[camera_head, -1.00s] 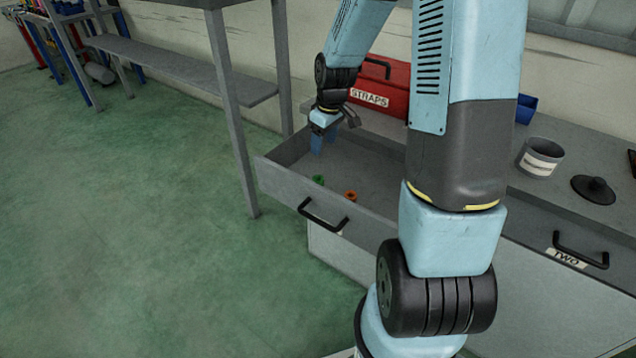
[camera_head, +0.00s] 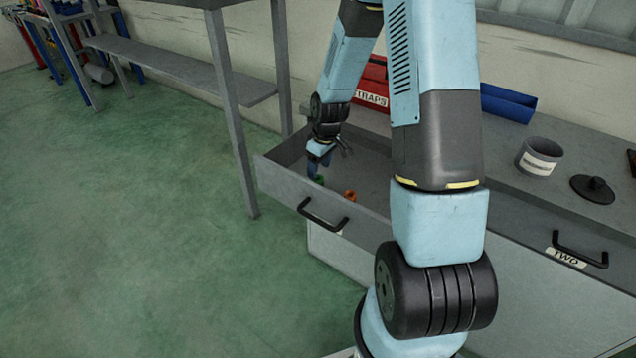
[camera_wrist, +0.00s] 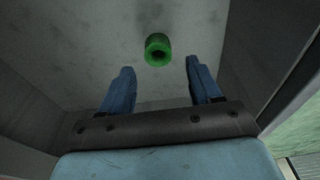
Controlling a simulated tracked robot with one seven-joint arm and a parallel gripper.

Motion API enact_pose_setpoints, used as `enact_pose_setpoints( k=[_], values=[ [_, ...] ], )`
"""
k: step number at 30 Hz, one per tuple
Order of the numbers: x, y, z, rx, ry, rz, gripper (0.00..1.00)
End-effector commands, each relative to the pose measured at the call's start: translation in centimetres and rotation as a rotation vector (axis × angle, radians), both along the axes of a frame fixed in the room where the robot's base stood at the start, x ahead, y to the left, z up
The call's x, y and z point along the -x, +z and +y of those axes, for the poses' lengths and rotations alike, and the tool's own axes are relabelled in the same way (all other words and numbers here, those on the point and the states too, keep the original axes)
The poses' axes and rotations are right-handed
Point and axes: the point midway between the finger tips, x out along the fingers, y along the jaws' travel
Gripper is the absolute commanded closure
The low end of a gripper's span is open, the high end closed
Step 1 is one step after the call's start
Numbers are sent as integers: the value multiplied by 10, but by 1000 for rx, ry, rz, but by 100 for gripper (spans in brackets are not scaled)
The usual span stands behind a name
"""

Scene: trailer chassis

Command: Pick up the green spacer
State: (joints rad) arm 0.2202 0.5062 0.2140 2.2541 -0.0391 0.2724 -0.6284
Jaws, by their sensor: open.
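The green spacer (camera_wrist: 158,49) is a short ring with a hole, lying on the floor of the open drawer. In the wrist view it sits just beyond my fingertips, roughly centred between them. My gripper (camera_wrist: 157,65) is open and empty, its two blue fingers on either side of the line to the spacer. In the head view my gripper (camera_head: 314,174) is low inside the drawer, right by the green spacer (camera_head: 319,180), which is partly hidden by it. I cannot tell whether they touch.
An orange spacer (camera_head: 350,195) lies in the same drawer (camera_head: 279,187), to the right. The drawer's walls stand close around my gripper. A red straps box (camera_head: 372,88), a blue bin (camera_head: 508,103), a grey cup (camera_head: 539,157) and a black lid (camera_head: 593,189) are on the worktop.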

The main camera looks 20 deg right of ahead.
Motion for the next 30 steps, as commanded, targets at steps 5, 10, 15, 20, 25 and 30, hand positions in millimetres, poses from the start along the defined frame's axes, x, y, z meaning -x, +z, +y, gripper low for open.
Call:
enact_pose_setpoints(
  k=[5, 10, 15, 20, 25, 30],
  values=[
    [-2, -21, 0, 0, 1, 4, 37],
    [-4, -40, 1, 0, 2, 3, 37],
    [-6, -48, 1, 0, 1, 0, 37],
    [-6, -48, 1, 1, 1, -1, 37],
    [-6, -48, 2, 0, 2, 0, 48],
    [-6, -48, 2, 0, 2, 0, 64]
  ],
)
